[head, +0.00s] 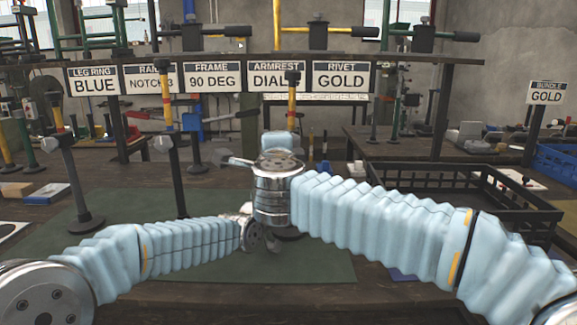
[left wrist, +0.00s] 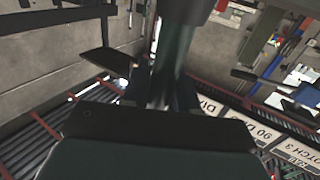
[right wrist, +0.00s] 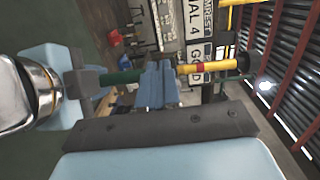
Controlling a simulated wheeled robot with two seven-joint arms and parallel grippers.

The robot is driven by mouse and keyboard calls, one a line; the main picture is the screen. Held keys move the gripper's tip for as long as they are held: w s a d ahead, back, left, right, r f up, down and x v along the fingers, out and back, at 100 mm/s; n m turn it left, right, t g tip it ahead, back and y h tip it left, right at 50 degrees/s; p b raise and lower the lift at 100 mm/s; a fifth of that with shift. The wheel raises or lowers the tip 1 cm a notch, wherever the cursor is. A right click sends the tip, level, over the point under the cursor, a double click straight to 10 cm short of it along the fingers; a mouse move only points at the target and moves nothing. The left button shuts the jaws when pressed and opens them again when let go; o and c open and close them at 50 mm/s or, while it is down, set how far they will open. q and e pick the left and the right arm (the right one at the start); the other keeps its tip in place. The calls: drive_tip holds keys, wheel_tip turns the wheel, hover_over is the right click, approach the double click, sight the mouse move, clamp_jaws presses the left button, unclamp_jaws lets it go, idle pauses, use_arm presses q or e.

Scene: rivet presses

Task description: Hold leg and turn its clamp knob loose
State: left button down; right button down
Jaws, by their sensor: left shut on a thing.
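The leg (head: 291,105) stands upright at the middle in the head view, with a black top and a yellow upper tube; its lower part is behind my right wrist. My left gripper (left wrist: 160,88) is shut on the leg's dark lower tube (left wrist: 177,55). In the right wrist view the leg (right wrist: 196,69) lies across the picture, green then yellow with a red band. My right gripper (right wrist: 157,85) is at the joint between green and yellow, its fingers close together. The clamp knob is hidden, so I cannot tell whether they grip it. It also shows in the head view (head: 281,140).
A sign rail (head: 232,63) crosses behind the leg. Other upright legs (head: 70,165) stand at the left. A black crate (head: 460,175) is at the right, near my right arm. A green mat (head: 120,225) covers the middle of the bench.

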use_arm(q)
drive_tip(key=shift+a, duration=0.2)
use_arm(e)
drive_tip(key=shift+w+f, duration=0.1)
use_arm(q)
drive_tip(key=shift+w, duration=0.1)
drive_tip(key=shift+d, duration=0.15)
use_arm(e)
drive_tip(key=s, duration=0.6)
drive_tip(key=shift+a, duration=0.25)
drive_tip(key=shift+s, duration=0.1)
drive_tip(key=w, duration=0.6)
drive_tip(key=shift+r, duration=0.4)
drive_tip(key=shift+w+d, duration=0.1)
drive_tip(key=shift+d, duration=0.2)
